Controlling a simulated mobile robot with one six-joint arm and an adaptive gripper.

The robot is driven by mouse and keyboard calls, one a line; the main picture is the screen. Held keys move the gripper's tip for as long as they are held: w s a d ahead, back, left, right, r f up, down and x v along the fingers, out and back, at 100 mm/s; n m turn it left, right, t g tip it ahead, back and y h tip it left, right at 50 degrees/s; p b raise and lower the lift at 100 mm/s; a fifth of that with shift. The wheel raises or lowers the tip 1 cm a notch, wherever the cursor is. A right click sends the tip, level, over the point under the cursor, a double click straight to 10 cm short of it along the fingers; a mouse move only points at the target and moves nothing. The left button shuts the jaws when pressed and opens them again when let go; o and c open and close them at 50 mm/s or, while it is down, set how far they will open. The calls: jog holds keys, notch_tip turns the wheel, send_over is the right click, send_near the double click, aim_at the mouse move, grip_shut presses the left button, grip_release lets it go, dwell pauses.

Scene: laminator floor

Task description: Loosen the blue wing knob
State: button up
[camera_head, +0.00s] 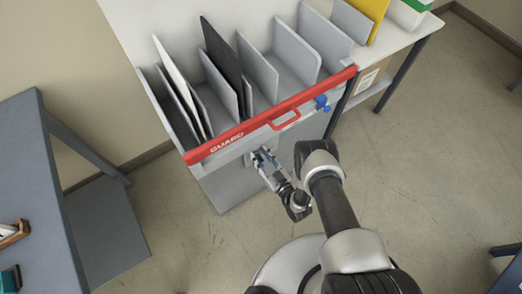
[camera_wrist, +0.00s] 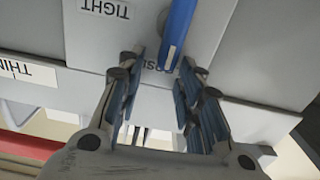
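The blue wing knob shows in the wrist view as a long blue bar (camera_wrist: 179,32). It runs up and slightly right from between the fingertips to the top edge, on a grey panel (camera_wrist: 215,20). My gripper (camera_wrist: 161,62) is open, with one blue-padded finger on each side of the bar's lower end. I cannot tell whether either finger touches it. A label reading "TIGHT" (camera_wrist: 103,8) is on the panel at upper left; another label is partly hidden behind the fingers. In the head view my gripper (camera_head: 262,160) is at the machine's front, below the red guard bar, and largely hides the knob.
The red guard bar (camera_head: 240,130) with a handle (camera_head: 285,120) crosses the front of the grey slotted rack (camera_head: 290,48). A separate blue fitting (camera_head: 321,103) is near its right end. A label beginning "THIN" (camera_wrist: 22,71) is at left. A blue-grey table (camera_head: 30,150) stands at left; open floor surrounds my base.

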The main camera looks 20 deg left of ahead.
aim_at(256, 142)
notch_tip(256, 142, up, 7)
dwell(0.3)
dwell(0.5)
